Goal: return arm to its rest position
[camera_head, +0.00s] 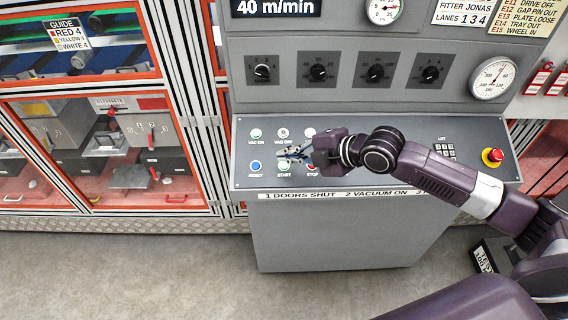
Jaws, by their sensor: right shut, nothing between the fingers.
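My right arm (435,172) reaches in from the right edge across the front of a grey control console (350,235). My right gripper (291,153) is shut and empty. It is in front of the console's button panel, between the upper and lower button rows. The green START button (284,167) shows just below the fingers. The blue RESET button (255,165) is to their left. The red STOP button is partly hidden by the gripper. Whether the fingertips touch the panel cannot be told. My left gripper is not in view.
A red emergency button on a yellow base (494,156) and a keypad (445,150) sit on the panel's right side. Several knobs (319,71) and gauges (493,79) are above. Red-framed machine doors (100,140) stand at left. The floor (120,270) at lower left is clear.

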